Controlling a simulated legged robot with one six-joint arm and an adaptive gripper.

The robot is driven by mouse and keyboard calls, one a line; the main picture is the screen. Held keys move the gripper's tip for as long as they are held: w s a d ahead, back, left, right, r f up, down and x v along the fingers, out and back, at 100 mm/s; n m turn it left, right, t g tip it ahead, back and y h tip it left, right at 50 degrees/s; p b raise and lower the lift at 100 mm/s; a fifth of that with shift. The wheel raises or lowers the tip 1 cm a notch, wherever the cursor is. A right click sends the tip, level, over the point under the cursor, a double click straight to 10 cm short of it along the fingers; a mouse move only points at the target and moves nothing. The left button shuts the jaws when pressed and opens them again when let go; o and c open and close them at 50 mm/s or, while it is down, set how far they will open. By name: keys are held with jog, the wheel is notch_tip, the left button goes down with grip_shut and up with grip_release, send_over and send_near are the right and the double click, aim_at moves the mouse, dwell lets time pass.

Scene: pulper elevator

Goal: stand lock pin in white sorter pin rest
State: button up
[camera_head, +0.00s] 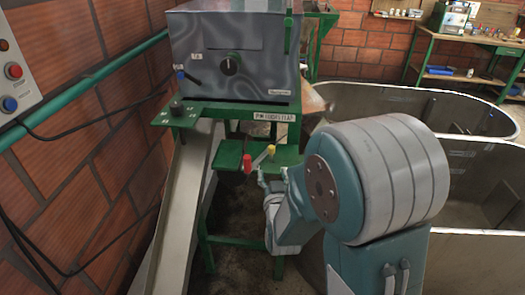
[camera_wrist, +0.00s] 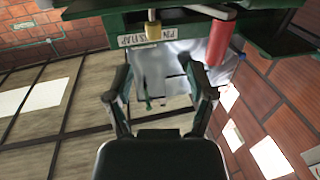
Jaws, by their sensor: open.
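I cannot tell which is the lock pin, and no pin rest is marked white. In the head view my gripper (camera_head: 264,176) is just below and right of the red handle, partly hidden by my arm.
The grey machine (camera_head: 232,60) with a dial sits on a green frame with a white label (camera_head: 274,117). A metal chute (camera_head: 180,205) slopes down at left beside the brick wall. Large metal tanks (camera_head: 480,165) stand at right. A green workbench (camera_head: 470,40) is behind.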

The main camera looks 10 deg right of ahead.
aim_at(271, 152)
jog(key=w+d, duration=0.2)
jog(key=w, duration=0.1)
jog(key=w+d, duration=0.1)
jog(key=shift+w, duration=0.4)
jog(key=w, duration=0.1)
jog(key=w+a, duration=0.2)
jog(key=w, duration=0.1)
jog(key=shift+r, duration=0.1)
jog(key=shift+w+d, duration=0.4)
jog(key=shift+w, duration=0.4)
jog(key=shift+d, duration=0.5)
jog(key=shift+a, duration=0.1)
jog(key=c, duration=0.6)
jog(key=shift+a, duration=0.2)
grip_shut()
jog(key=shift+a, duration=0.2)
